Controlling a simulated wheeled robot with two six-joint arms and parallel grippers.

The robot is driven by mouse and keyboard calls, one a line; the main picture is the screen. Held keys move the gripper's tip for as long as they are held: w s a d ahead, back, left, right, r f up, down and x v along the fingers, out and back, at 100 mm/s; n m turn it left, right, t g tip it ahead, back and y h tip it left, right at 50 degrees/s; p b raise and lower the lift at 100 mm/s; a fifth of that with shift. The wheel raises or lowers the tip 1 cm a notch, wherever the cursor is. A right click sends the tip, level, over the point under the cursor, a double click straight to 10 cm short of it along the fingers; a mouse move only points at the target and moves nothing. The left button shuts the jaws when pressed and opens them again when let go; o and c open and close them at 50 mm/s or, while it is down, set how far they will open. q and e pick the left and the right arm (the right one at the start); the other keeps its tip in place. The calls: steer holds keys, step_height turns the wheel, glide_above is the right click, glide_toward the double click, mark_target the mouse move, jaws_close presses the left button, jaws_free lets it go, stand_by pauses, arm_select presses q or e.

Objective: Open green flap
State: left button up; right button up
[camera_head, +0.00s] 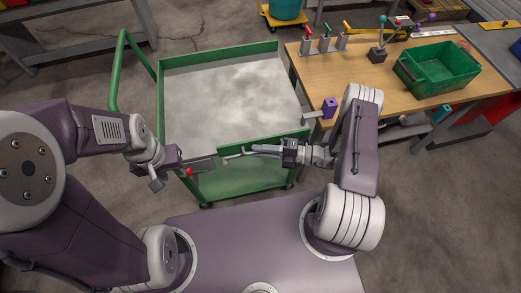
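The green cart has a grey, stained top (225,95). Its near edge carries a green flap (285,140), which stands up along that edge, partly hidden by my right gripper. My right gripper (262,151) lies at the near edge, fingers pointing left along the flap; the gap between them is not clear, nor whether they touch it. My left gripper (169,169) is at the cart's near left corner, its fingers apart and nothing seen between them. A grey bracket with a red knob (188,172) is beside it. A purple block (330,107) sits on a grey bracket at the right corner.
A wooden workbench (390,95) stands to the right, with a green bin (437,69) and several coloured levers (325,40). The cart's green push handle (120,75) rises at its left. A grey bench (75,30) stands at the back left. Floor shows between them.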

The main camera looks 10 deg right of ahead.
jaws_close()
steer(key=shift+s+f+n+g+y+b, duration=0.4)
steer(key=shift+f+n+y+b, duration=0.5)
steer(key=shift+n+b, duration=1.5)
steer(key=shift+s+f+n+g+y+b, duration=0.35)
steer(key=shift+f+n+y+b, duration=0.5)
steer(key=shift+n+b, duration=1.55)
steer(key=shift+s+f+n+g+y+b, duration=0.25)
steer(key=shift+s+f+n+y+b, duration=0.45)
steer(key=shift+n+b, duration=1.7)
steer(key=shift+w+n+y+p, duration=0.2)
steer(key=shift+n+y+p, duration=0.25)
steer(key=shift+n+p, duration=0.35)
